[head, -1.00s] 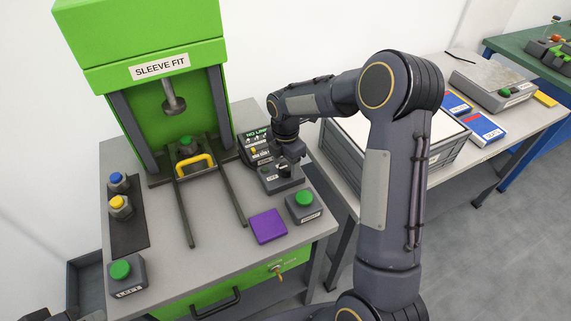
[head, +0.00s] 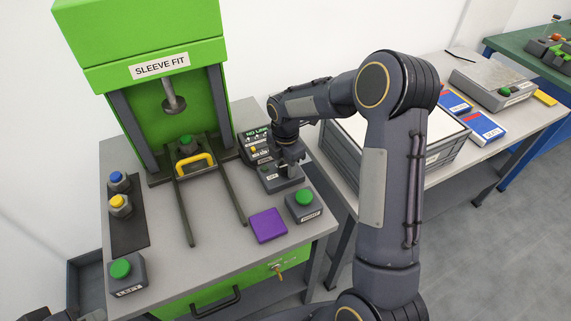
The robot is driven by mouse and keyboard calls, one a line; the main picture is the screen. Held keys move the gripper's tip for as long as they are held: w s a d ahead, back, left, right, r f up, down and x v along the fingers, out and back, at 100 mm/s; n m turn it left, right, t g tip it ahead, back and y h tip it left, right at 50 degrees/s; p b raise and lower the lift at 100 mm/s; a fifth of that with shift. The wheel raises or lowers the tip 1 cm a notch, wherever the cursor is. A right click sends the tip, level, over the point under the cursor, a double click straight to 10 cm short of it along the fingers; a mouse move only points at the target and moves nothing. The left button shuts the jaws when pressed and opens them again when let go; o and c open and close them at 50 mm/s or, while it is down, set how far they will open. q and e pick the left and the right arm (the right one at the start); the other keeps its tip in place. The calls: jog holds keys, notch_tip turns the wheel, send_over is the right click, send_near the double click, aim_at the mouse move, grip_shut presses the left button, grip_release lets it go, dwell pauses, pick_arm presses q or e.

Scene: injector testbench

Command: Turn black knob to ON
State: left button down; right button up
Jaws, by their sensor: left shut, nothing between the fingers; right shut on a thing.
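The black knob (head: 285,170) sits on a small grey box (head: 283,182) with a small label, at the right side of the bench. My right gripper (head: 289,168) points down over this box and is shut on the knob. The fingers and hand hide most of the knob, so its pointer direction cannot be read. Part of my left gripper (head: 92,315) shows at the bottom left edge, shut and empty, far from the knob; most of it is cut off.
The green SLEEVE FIT press (head: 145,50) stands behind. A panel with lights (head: 255,145) is close beside the knob box. A green-button box (head: 304,204) and purple pad (head: 268,226) lie in front. A grey crate (head: 345,160) stands to the right.

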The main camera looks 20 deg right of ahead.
jog(key=m+b, duration=0.1)
jog(key=m, duration=0.3)
jog(key=shift+w+m, duration=0.1)
jog(key=shift+m, duration=0.3)
jog(key=m+b, duration=0.1)
jog(key=m, duration=0.3)
jog(key=shift+m, duration=0.3)
jog(key=m+b, duration=0.1)
jog(key=m, duration=0.3)
jog(key=shift+m, duration=2.1)
jog(key=shift+w, duration=0.1)
jog(key=o, duration=1)
jog(key=shift+c, duration=0.2)
